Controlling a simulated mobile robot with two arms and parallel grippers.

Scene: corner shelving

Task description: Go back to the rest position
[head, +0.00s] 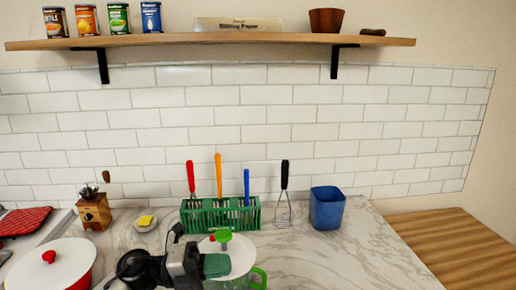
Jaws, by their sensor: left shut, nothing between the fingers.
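My left gripper (216,265) is at the bottom centre of the head view, at the end of a black arm that comes in from the lower left. Its fingers are shut and I see nothing held between them. It is in front of a white round plate or lid (239,250) and hides part of it. I cannot tell whether it touches anything there. My right gripper is not in view.
Behind stands a green rack (222,219) with utensils; a whisk (283,212) and blue container (327,208) are right of it. A green handle (259,279) shows close to my gripper. A white-lidded pot (50,265) and grinder (94,211) stand left. The right counter is clear.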

